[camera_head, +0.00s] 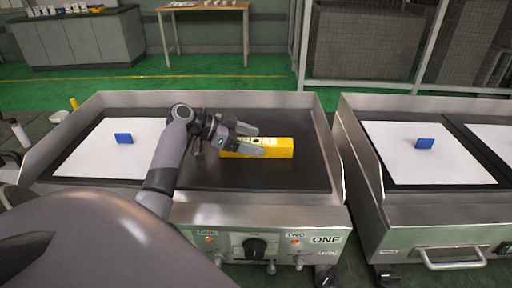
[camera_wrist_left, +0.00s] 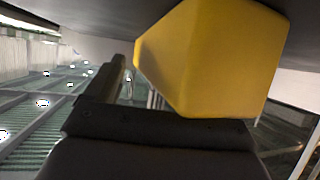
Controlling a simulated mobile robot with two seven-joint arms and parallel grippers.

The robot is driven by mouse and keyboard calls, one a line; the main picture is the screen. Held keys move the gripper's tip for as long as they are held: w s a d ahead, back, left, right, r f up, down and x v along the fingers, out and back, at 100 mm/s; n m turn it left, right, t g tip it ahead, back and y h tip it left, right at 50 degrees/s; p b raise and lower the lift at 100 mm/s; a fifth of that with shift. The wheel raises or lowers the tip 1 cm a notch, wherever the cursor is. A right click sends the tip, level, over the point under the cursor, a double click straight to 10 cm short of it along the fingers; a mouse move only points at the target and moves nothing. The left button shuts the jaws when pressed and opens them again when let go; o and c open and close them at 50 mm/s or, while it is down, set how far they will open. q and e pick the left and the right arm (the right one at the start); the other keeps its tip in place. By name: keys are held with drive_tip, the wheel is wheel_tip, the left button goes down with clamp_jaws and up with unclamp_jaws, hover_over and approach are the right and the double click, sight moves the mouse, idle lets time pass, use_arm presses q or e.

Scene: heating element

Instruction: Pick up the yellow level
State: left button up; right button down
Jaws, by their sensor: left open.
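The yellow level (camera_head: 280,148) lies on the dark plate of the left heating station, its long side running left to right. My left gripper (camera_head: 258,142) reaches over its left half, with its fingers apart, one toward the far side and one across the near side. In the left wrist view the level (camera_wrist_left: 215,60) looms large, very close to the gripper. A dark finger (camera_wrist_left: 117,78) stands beside it on the left; the other finger is not clearly visible. I cannot tell whether the fingers touch the level. My right gripper is not in view.
The left station's plate (camera_head: 310,178) has raised metal walls at its sides and back. A blue block (camera_head: 123,138) is on a white sheet (camera_head: 80,160) at left. A second station at right holds another blue block (camera_head: 425,143). Knobs (camera_head: 256,247) line the front panel.

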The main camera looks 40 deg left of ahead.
use_arm(q)
drive_tip(key=shift+r, duration=0.1)
drive_tip(key=c, duration=1.5)
